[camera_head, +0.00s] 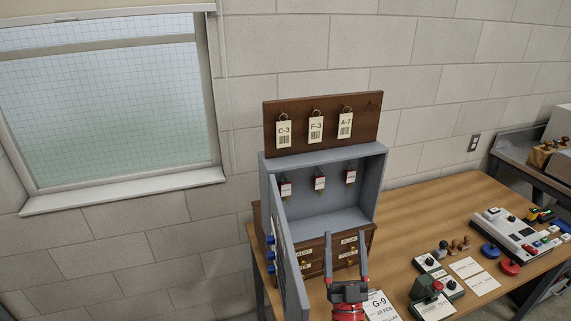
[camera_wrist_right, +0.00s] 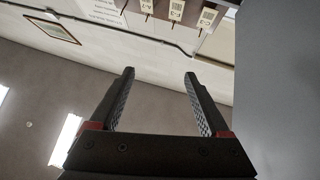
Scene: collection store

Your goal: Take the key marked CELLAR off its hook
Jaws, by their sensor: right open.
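Three keys with red and white tags hang inside: left (camera_head: 286,189), middle (camera_head: 319,183) and right (camera_head: 350,176). Their lettering is too small to read, so I cannot tell which is CELLAR. My right gripper (camera_head: 346,238) is in front of and below the cabinet opening, its fingers pointing up toward it. It is open and empty, apart from the keys. In the right wrist view the right gripper (camera_wrist_right: 160,80) shows nothing between its fingers. My left gripper is out of view.
The cabinet door (camera_head: 289,265) swings out left of my right gripper. A brown board (camera_head: 371,128) above holds tags C-3, F-3 and A-7. Small labelled drawers (camera_head: 325,268) sit below.

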